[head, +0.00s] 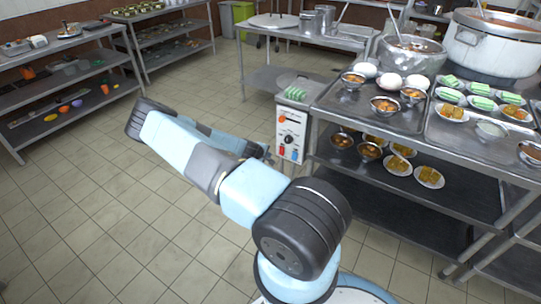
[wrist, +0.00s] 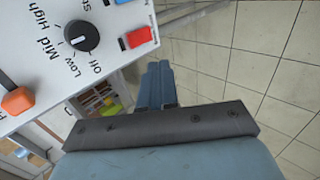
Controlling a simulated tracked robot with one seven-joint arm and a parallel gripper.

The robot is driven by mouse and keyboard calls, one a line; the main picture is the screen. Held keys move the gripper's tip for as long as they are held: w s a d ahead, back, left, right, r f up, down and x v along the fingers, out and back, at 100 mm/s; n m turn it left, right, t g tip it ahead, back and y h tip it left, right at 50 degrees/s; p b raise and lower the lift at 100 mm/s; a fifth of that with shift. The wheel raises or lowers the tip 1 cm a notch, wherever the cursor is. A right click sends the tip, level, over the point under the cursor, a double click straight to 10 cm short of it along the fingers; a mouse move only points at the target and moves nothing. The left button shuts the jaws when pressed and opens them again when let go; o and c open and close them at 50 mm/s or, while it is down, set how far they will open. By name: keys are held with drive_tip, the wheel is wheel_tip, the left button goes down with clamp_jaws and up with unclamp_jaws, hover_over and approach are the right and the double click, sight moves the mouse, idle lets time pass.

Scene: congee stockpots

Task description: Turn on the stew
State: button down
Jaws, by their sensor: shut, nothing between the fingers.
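The white control panel (head: 290,133) stands at the left end of the metal counter. In the wrist view its face (wrist: 40,75) fills the upper left. It carries a black knob (wrist: 81,36) with a pale mark, among labels reading Off, Low and Mid; I cannot tell exactly which one the mark meets. A red switch (wrist: 138,38) sits right of the knob and an orange switch (wrist: 15,100) to its left. My gripper (wrist: 160,66) is shut and empty, right of and apart from the knob, below the red switch in the picture.
The counter (head: 335,98) holds bowls, plates and a glass-like pot (head: 410,55). A large white pot (head: 490,45) stands behind. Metal shelves (head: 65,75) line the left. The tiled floor (head: 90,200) is clear left of my arm.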

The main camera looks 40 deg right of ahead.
sight(282, 151)
drive_tip(key=shift+a+f, duration=0.1)
drive_tip(key=shift+f, duration=0.35)
drive_tip(key=shift+w+d+r+x, duration=0.1)
drive_tip(key=shift+d+r+x, duration=0.2)
drive_tip(key=shift+x, duration=1.9)
drive_tip(key=shift+w+d+r+x, duration=0.1)
drive_tip(key=shift+d+r+x, duration=0.15)
drive_tip(key=shift+x, duration=1.95)
drive_tip(key=shift+w+d+r+x, duration=0.15)
drive_tip(key=shift+r+x, duration=0.15)
drive_tip(key=shift+x, duration=1.9)
